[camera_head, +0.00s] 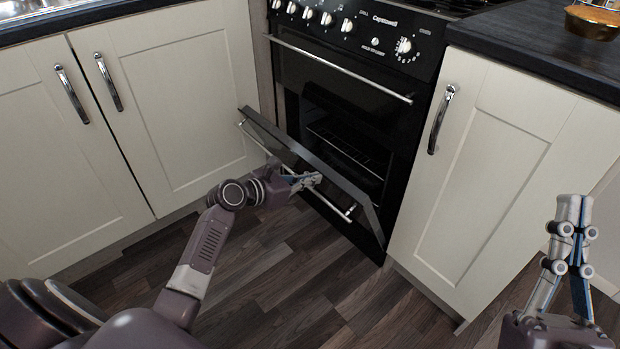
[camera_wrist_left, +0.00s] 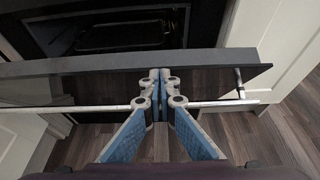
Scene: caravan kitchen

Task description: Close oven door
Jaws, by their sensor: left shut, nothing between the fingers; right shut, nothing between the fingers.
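The oven (camera_head: 350,100) is black, and its lower door (camera_head: 318,165) is tilted part-way open, hinged at the bottom, with a dark cavity and wire rack behind it. The door also shows in the left wrist view (camera_wrist_left: 90,85), with its top edge running across. A silver handle bar (camera_head: 338,207) runs along the door's outer face. My left gripper (camera_head: 316,180) is shut with nothing in it, its tips at the outer face of the door near the handle bar (camera_wrist_left: 70,107). I cannot tell whether they touch. My right gripper (camera_head: 574,208) is shut and empty, at the right, away from the oven.
Cream cabinets stand left (camera_head: 170,85) and right (camera_head: 490,150) of the oven. A dark worktop (camera_head: 530,50) holds a pie in a dish (camera_head: 594,22) at the top right. The upper oven door (camera_head: 335,75) is shut. The wood floor (camera_head: 290,265) in front is clear.

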